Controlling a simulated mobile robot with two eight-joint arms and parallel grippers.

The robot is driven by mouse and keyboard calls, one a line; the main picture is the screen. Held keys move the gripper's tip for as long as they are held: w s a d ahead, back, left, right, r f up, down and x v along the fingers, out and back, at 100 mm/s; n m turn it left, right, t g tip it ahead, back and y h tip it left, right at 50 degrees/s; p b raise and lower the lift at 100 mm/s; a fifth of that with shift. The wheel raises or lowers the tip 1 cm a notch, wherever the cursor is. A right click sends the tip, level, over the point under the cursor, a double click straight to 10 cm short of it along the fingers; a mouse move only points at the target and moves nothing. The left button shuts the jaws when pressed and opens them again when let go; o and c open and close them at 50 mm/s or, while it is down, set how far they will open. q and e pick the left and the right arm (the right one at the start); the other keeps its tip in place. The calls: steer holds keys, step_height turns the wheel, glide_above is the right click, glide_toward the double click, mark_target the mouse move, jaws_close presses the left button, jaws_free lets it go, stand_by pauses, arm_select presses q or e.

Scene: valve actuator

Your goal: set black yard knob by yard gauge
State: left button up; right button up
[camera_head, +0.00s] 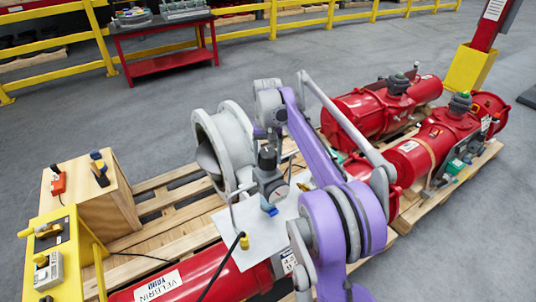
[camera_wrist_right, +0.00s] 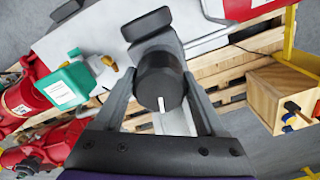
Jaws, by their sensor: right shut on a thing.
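The black yard knob (camera_head: 267,158) sits on top of the grey regulator body, with the round yard gauge (camera_head: 279,193) on its front. In the right wrist view the knob (camera_wrist_right: 159,78) is a ribbed black cylinder with a white mark on its near end. My right gripper (camera_head: 268,146) reaches down to the knob from above. In the right wrist view the two grey fingers of the right gripper (camera_wrist_right: 160,90) are shut on the knob, one on each side. The gauge face is too small to read. My left gripper is not in view.
Red valve actuators (camera_head: 420,152) lie on wooden pallets at the right. A grey flanged valve (camera_head: 225,145) stands just behind the regulator. A wooden box (camera_head: 120,205) with tools and a yellow panel (camera_head: 75,275) are at the left. A black hose (camera_head: 222,265) runs in front.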

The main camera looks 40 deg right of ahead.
mark_target(268, 152)
steer(key=shift+m+p, duration=0.3)
steer(key=shift+m, duration=1.5)
steer(key=o, duration=1.3)
step_height(268, 152, up, 11)
steer(key=shift+f+p, duration=0.1)
steer(key=shift+p, duration=0.5)
